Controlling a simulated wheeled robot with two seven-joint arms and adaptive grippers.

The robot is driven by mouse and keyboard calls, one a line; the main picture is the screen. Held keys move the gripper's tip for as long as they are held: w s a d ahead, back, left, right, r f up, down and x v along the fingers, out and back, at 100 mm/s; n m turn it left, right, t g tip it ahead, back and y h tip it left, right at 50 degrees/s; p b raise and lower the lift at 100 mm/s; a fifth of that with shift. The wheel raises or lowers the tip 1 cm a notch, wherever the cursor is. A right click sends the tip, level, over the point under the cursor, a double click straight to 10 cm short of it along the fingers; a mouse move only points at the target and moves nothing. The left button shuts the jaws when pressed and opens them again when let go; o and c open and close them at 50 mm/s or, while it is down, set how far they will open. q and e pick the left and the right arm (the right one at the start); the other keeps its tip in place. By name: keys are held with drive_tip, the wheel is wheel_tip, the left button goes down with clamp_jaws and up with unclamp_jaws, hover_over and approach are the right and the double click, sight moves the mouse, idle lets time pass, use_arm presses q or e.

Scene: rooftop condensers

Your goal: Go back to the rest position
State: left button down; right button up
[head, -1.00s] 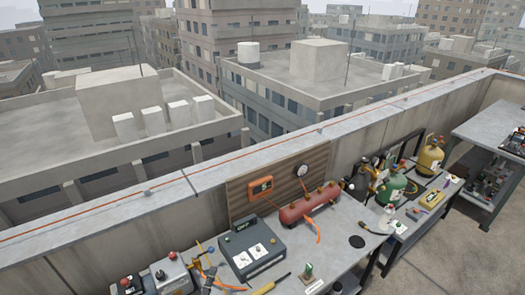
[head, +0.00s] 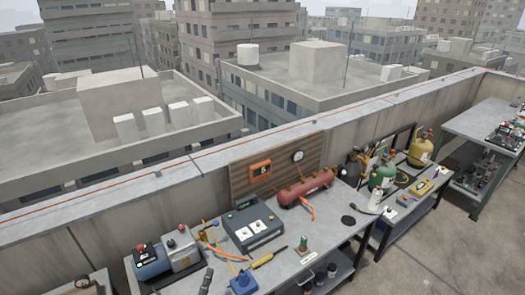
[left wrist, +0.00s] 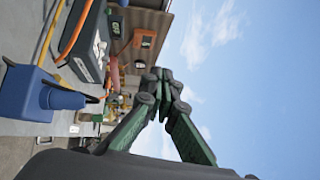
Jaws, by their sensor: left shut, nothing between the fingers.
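My left gripper (head: 206,279) shows as a small dark shape at the bottom edge of the head view, in front of the grey bench (head: 330,237). In the left wrist view its dark green fingers (left wrist: 165,82) meet at their tips, with nothing between them. They point past the bench toward the sky and touch nothing that I can see. My right gripper is in neither view now.
The bench bears a grey and blue pump (head: 182,250), a dark grey box (head: 252,226), a red cylinder (head: 306,187) and a blue item (head: 243,283). Green (head: 383,175) and yellow (head: 421,148) tanks stand farther right. Open floor (head: 440,235) lies at the lower right.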

use_arm(q)
drive_tip(key=s+a+f+n+g+y, duration=0.4)
drive_tip(key=s+a+f+n+g, duration=0.45)
drive_tip(key=s+a+n, duration=0.4)
drive_tip(key=s+a+f+n+g, duration=0.1)
drive_tip(key=s+n+g, duration=0.3)
drive_tip(key=s, duration=0.6)
drive_tip(key=s+a+f+n+g, duration=0.1)
drive_tip(key=s+a+n+g, duration=0.2)
drive_tip(key=s, duration=0.7)
wheel_tip(320, 180, down, 32)
drive_tip(key=d+g+b, duration=0.1)
drive_tip(key=d+b, duration=0.1)
drive_tip(key=b, duration=0.3)
use_arm(e)
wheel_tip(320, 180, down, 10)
drive_tip(key=b, duration=0.5)
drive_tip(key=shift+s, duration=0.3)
use_arm(q)
drive_tip(key=s+f+g, duration=0.1)
drive_tip(key=s+f, duration=2)
drive_tip(key=f, duration=0.5)
drive_tip(key=shift+s+d+g+h, duration=0.25)
drive_tip(key=shift+s+g+h, duration=0.05)
drive_tip(key=shift+g+h, duration=0.1)
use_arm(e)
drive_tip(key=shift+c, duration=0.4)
